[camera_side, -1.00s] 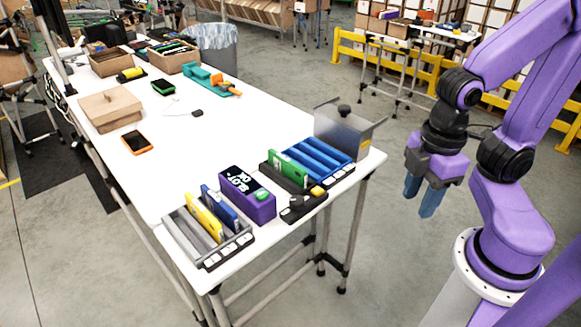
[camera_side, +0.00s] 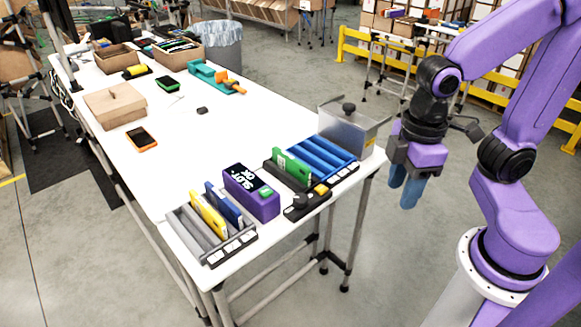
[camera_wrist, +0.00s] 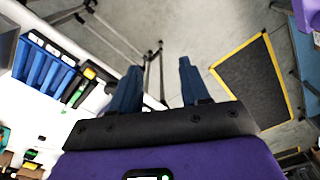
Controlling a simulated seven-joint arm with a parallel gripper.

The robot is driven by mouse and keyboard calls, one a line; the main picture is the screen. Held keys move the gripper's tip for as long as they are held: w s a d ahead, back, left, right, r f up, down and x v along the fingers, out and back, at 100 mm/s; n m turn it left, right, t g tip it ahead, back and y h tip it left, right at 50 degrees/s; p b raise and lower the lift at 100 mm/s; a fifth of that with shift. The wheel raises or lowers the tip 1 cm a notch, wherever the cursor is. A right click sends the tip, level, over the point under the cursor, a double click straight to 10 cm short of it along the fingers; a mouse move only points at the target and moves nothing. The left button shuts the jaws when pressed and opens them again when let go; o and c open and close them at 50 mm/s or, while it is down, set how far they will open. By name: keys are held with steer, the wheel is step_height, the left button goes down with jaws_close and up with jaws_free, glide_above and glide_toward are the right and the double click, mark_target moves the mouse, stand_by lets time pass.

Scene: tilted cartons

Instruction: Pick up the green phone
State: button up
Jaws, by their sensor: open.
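A phone with a green rim and dark screen (camera_side: 167,85) lies flat on the white table, towards its far end in the side view. A green flat item (camera_side: 293,166) stands upright in a black holder near the table's near end; I cannot tell whether it is also a phone. My gripper (camera_side: 405,190) hangs beyond the table's right edge, fingers down, apart from everything. Its two blue fingers are spread with nothing between them, as the wrist view (camera_wrist: 157,88) also shows.
An orange-rimmed phone (camera_side: 141,139) lies on the table. Near its end stand a grey rack (camera_side: 212,238) with yellow and blue items, a purple box (camera_side: 250,192), a blue rack (camera_side: 325,158) and a metal box (camera_side: 347,128). A cardboard box (camera_side: 115,105) stands left. The table's middle is mostly clear.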

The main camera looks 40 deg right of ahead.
steer(key=w+a+r+m, duration=0.1)
steer(key=w+a+m, duration=0.2)
steer(key=w, duration=0.6)
steer(key=m, duration=0.8)
glide_above(290, 156)
step_height(290, 156, down, 18)
steer(key=shift+r, duration=0.15)
jaws_close()
